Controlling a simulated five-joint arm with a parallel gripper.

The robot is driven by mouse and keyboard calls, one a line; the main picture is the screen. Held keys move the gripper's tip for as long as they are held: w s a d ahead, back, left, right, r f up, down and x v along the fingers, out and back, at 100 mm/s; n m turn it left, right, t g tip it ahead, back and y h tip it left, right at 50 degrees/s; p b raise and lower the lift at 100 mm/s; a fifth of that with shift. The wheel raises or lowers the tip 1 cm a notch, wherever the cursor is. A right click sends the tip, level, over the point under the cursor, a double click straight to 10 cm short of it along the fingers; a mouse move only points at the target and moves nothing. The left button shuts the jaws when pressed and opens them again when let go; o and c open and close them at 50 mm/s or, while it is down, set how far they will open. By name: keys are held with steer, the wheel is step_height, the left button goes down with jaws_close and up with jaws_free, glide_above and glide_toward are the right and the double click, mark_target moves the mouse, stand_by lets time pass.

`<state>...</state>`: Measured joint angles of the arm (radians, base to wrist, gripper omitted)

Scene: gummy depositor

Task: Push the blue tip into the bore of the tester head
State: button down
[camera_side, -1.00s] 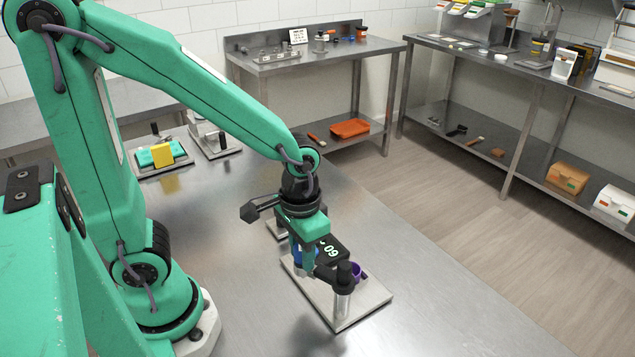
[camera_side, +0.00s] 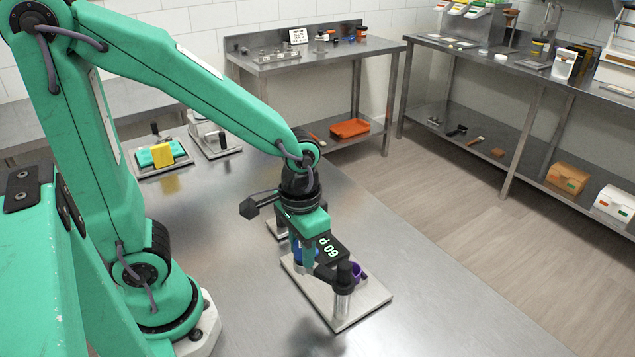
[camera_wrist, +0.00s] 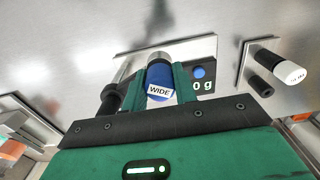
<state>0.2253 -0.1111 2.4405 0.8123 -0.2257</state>
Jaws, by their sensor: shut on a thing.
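My gripper (camera_side: 304,254) is shut on the blue tip, low over a metal plate (camera_side: 365,310) in the side view. The blue tip (camera_wrist: 160,80) shows in the wrist view between my green jaws (camera_wrist: 158,88), with a white label reading WIDE. A silver cylinder end (camera_wrist: 158,60) shows right beyond it. In the side view only a sliver of blue (camera_side: 298,250) shows behind my jaw. A black part with lit characters (camera_side: 331,246) is beside my gripper, apparently the tester head. I cannot see its bore or whether the tip is in it.
A silver post (camera_side: 343,303) with a black top and a purple cup (camera_side: 357,271) stand on the plate. In the wrist view, a white-ended black cylinder (camera_wrist: 288,71) is at right. A teal and yellow item (camera_side: 163,154) sits farther back.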

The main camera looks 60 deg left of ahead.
steer(key=shift+r, duration=2.45)
steer(key=shift+f, duration=3)
steer(key=shift+r, duration=0.3)
step_height(320, 180, up, 17)
steer(key=shift+f, duration=2.6)
